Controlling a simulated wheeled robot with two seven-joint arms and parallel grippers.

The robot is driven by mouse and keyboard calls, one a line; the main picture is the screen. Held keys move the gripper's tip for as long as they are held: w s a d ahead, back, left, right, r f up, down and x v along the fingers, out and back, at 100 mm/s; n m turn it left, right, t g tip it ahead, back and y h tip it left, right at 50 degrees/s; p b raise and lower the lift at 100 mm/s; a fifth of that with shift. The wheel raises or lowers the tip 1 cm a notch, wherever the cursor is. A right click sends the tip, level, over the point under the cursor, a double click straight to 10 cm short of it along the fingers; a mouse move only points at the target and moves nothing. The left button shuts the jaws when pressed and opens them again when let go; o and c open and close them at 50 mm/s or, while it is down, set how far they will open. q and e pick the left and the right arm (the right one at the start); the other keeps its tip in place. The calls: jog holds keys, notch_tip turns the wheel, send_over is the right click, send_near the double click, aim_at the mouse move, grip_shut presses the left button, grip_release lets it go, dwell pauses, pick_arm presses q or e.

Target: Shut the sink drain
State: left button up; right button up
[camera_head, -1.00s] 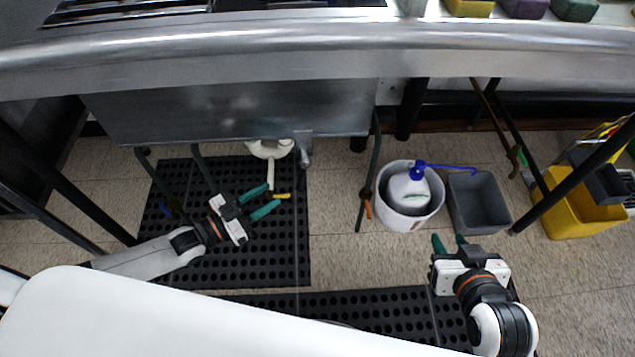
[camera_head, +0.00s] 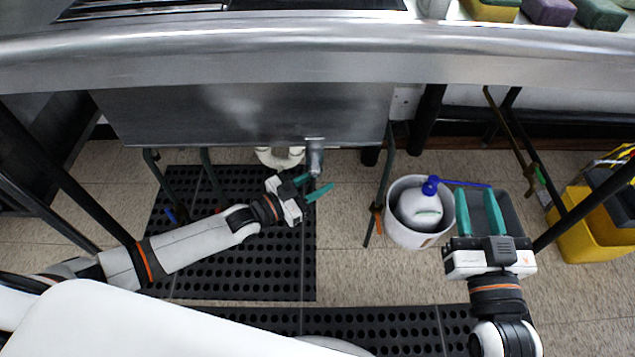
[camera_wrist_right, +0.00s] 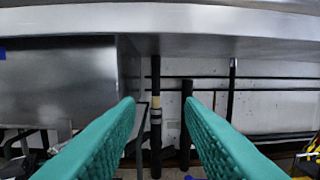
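The steel sink basin (camera_head: 240,118) hangs under the counter; its wall also shows at the left of the right wrist view (camera_wrist_right: 60,85). Under it, a white drain fitting (camera_head: 280,157) shows beside a grey metal piece (camera_head: 315,157). No yellow-tipped handle shows now; I cannot tell whether the left gripper hides it. My left gripper (camera_head: 316,184) is open, its green fingers apart just below the grey piece. I cannot tell whether they touch anything. My right gripper (camera_head: 479,212) is open and empty, above the grey bin; its fingers also show in the right wrist view (camera_wrist_right: 160,140).
A white bucket (camera_head: 397,232) holding a white jug with a blue top (camera_head: 420,207) stands right of the sink. A grey bin (camera_head: 512,217) and a yellow mop bucket (camera_head: 585,235) stand further right. Dark table legs and hoses stand around. Black mats (camera_head: 235,270) cover the floor.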

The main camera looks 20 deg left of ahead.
pick_arm(q)
jog(key=shift+w, duration=0.1)
jog(key=shift+c, duration=0.4)
grip_shut()
